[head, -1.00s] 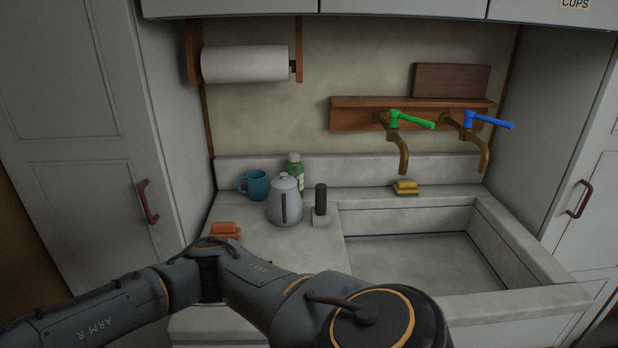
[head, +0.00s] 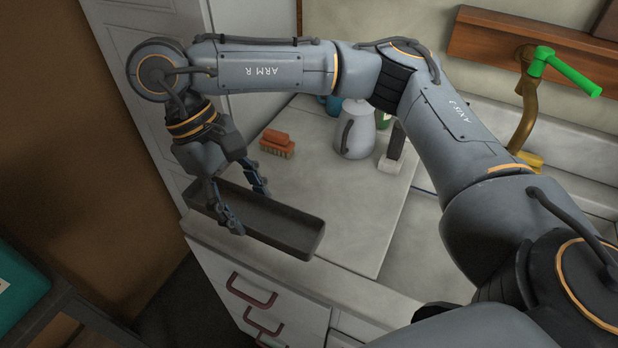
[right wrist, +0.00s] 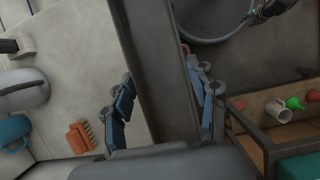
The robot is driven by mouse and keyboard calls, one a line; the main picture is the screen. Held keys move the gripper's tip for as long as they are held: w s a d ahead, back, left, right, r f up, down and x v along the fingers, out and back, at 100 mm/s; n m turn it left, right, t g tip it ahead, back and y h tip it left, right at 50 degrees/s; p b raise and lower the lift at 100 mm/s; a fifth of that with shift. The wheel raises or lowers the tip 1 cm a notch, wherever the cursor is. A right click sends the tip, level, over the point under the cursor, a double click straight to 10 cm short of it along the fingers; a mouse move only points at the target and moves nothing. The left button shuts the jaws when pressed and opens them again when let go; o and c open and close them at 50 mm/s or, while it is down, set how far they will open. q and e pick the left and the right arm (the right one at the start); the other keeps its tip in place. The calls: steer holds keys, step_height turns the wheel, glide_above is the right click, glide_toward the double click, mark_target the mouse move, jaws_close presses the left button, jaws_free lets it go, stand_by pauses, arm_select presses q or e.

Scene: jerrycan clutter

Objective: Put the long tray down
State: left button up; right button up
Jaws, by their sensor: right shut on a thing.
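The long tray (head: 288,232) is dark grey and narrow, at the left front edge of the pale counter in the head view. My right gripper (head: 250,209) comes down on it from above, one finger on each long side, and is shut on it. The right wrist view shows the tray (right wrist: 160,60) as a dark band running between the two fingers (right wrist: 165,95). The tray looks roughly level, partly over the counter edge. I cannot tell whether its underside touches the counter. My left gripper is not in view.
An orange brush (head: 277,143) lies on the counter behind the tray. A grey-white jug (head: 355,130) and a dark-handled block (head: 393,150) stand further right. Bare counter (head: 350,220) lies right of the tray. Red-handled drawers (head: 252,290) are below; a teal-topped thing (head: 18,290) stands at lower left.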

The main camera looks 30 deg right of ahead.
steer(key=w+d+f, duration=0.1)
steer(key=d+f, duration=0.1)
steer(key=w+d+f, duration=0.2)
steer(key=d, duration=0.1)
steer(key=w+d+f, duration=0.1)
steer(key=d+f, duration=0.1)
steer(key=d, duration=0.1)
steer(key=shift+w+d+f, duration=0.15)
steer(key=shift+w+f, duration=0.05)
steer(key=shift+f, duration=0.1)
steer(key=shift+w+d+f+p, duration=0.2)
steer(key=shift+d+f+p, duration=0.1)
steer(key=shift+d+f, duration=0.1)
steer(key=f, duration=0.1)
steer(key=d+f+p, duration=0.1)
steer(key=f, duration=0.1)
steer(key=shift+w+f, duration=0.2)
steer(key=shift+f, duration=0.45)
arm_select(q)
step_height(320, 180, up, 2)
